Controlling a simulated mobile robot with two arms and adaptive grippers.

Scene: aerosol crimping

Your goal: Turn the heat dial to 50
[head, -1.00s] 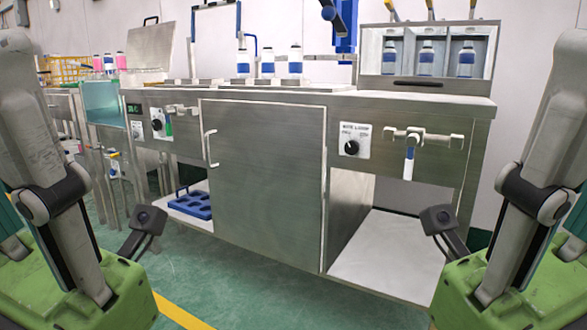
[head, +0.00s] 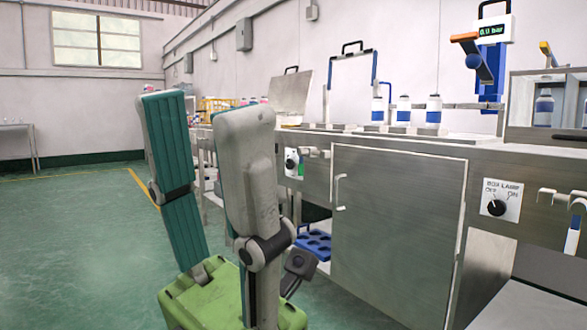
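A black knob on a white plate (head: 291,161) is on the left part of the steel bench front, just right of my raised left arm. It looks like the heat dial, but its markings and setting are too small to read. A second black dial (head: 497,207) at the right is on a plate marked BOX LAMP, OFF and ON. My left arm stands folded in front of the bench's left end, apart from the knob in the picture. No fingers of my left gripper can be made out. My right arm and gripper are out of the picture.
A closed steel cabinet door (head: 397,225) with a white handle fills the bench's middle. White bottles with blue bands (head: 403,110) stand on top. A blue tray (head: 316,243) lies on the low shelf. A display (head: 492,30) reads about 0.0 bar. The green floor at left is clear.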

